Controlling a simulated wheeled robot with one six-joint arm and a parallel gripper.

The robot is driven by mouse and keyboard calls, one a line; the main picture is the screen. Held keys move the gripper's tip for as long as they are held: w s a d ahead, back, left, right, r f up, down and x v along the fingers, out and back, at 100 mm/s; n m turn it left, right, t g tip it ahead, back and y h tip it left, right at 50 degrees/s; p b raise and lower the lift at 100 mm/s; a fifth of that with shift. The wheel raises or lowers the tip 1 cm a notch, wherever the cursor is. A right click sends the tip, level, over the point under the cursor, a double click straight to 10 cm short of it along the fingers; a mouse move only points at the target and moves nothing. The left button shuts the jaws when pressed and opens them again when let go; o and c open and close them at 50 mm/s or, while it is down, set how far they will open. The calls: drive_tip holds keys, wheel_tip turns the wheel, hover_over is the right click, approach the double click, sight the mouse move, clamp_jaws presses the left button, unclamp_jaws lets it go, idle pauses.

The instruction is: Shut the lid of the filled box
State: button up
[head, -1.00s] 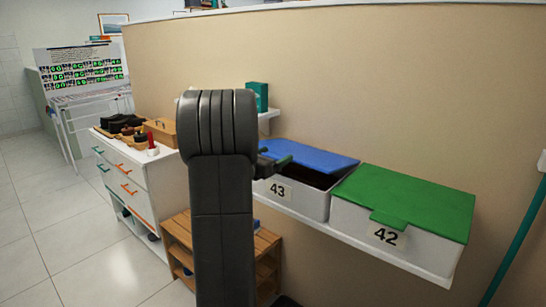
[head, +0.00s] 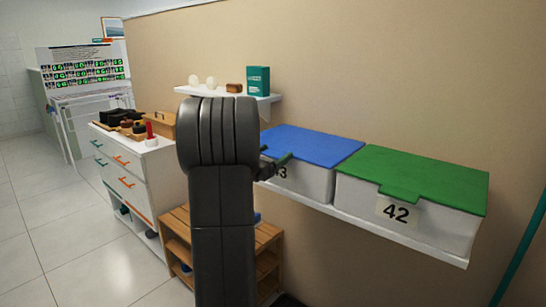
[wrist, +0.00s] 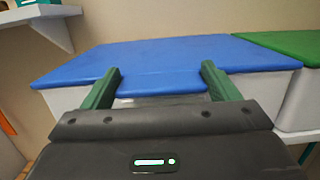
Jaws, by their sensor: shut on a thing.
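The box labelled 43 (head: 312,182) is white and stands on a wall shelf. Its blue lid (head: 318,146) lies flat across its top, with no gap visible in the head view. In the wrist view the blue lid (wrist: 190,52) spans the picture, and its front tab (wrist: 162,86) sits between my green fingers. My gripper (head: 276,156) is shut on this tab, one finger at each side. My arm hides part of the box's left front and its label. The box's contents are hidden.
Box 42 (head: 405,215) with a green lid (head: 425,178) stands close on the right. A small upper shelf (head: 268,98) holds a teal carton (head: 258,80). A white drawer cabinet (head: 140,180) and a wooden rack (head: 262,245) stand to the left and below.

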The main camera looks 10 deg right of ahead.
drive_tip(key=shift+f, duration=0.7)
drive_tip(key=o, duration=1.3)
drive_tip(key=shift+s+r, duration=0.1)
drive_tip(key=shift+r, duration=0.05)
drive_tip(key=shift+a, duration=0.1)
drive_tip(key=v, duration=1.3)
drive_tip(key=shift+s+a+b, duration=0.2)
drive_tip(key=shift+s+b, duration=0.1)
drive_tip(key=shift+b, duration=0.1)
drive_tip(key=p+x, duration=0.1)
drive_tip(key=x, duration=1.3)
drive_tip(key=shift+a+r, duration=0.1)
drive_tip(key=shift+r, duration=0.05)
drive_tip(key=shift+r+p, duration=0.3)
drive_tip(key=shift+r, duration=0.05)
